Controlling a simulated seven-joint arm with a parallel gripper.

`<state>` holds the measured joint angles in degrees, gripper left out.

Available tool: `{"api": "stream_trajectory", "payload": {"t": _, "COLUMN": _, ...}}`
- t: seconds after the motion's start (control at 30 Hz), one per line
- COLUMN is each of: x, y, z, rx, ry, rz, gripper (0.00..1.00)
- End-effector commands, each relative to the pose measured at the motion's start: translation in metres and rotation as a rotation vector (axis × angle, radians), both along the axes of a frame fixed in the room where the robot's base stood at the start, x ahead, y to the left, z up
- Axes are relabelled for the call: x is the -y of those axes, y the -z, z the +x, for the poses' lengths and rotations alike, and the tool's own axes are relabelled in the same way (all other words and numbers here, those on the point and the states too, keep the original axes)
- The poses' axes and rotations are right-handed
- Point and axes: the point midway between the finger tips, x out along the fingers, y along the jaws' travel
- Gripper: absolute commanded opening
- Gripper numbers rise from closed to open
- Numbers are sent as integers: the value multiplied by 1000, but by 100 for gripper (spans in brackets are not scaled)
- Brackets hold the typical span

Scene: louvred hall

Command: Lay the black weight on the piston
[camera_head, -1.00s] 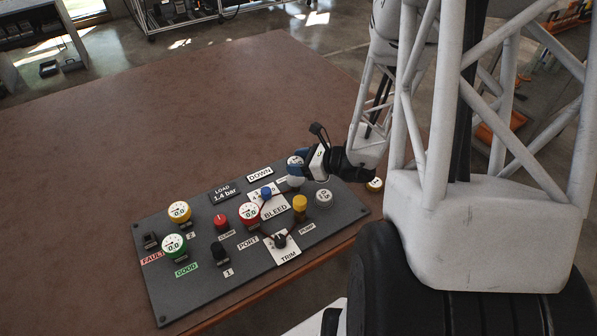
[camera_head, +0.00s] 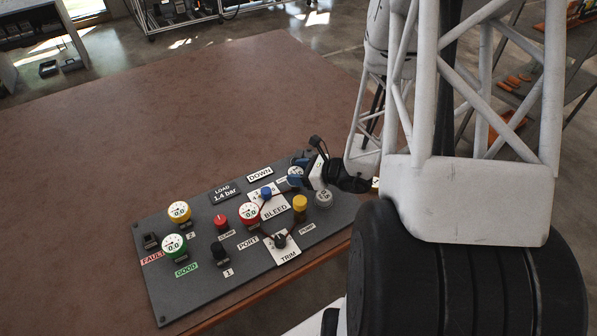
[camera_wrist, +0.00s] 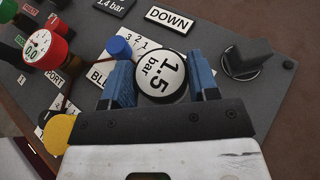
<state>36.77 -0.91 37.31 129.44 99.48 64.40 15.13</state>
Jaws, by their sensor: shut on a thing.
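The black weight (camera_wrist: 161,74) has a dark rim and a white top reading "1.5 bar". My gripper (camera_wrist: 160,82) is shut on it, with a blue finger on each side. In the head view my gripper (camera_head: 296,174) is at the panel's far right part, beyond the yellow knob, and the weight's white top (camera_head: 294,170) shows at its fingers. The piston cannot be made out; whatever lies under the weight is hidden, and I cannot tell whether the weight touches anything below.
The grey panel (camera_head: 190,288) carries a blue knob (camera_wrist: 118,47), a yellow knob (camera_head: 300,203), a dark lever (camera_wrist: 245,58), several gauges and a round white-topped piece (camera_head: 323,197) close to my gripper. The brown table (camera_head: 130,120) behind is clear.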

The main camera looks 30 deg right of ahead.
Motion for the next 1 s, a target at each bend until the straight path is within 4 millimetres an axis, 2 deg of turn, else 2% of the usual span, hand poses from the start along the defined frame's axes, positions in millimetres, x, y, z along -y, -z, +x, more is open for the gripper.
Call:
{"api": "stream_trajectory", "payload": {"t": 0.07, "x": 0, "y": 2, "z": 0, "rx": -1, "ry": 0, "rz": 1, "gripper": 16}}
{"api": "stream_trajectory", "payload": {"t": 0.1, "x": 0, "y": 2, "z": 0, "rx": -1, "ry": 0, "rz": 1, "gripper": 59}}
{"api": "stream_trajectory", "payload": {"t": 0.23, "x": 0, "y": 2, "z": 0, "rx": 0, "ry": 0, "rz": 0, "gripper": 79}}
{"api": "stream_trajectory", "payload": {"t": 0.67, "x": 0, "y": -2, "z": 0, "rx": 1, "ry": 0, "rz": -1, "gripper": 80}}
{"api": "stream_trajectory", "payload": {"t": 1.0, "x": 11, "y": -9, "z": -14, "rx": 0, "ry": 1, "rz": 0, "gripper": 80}}
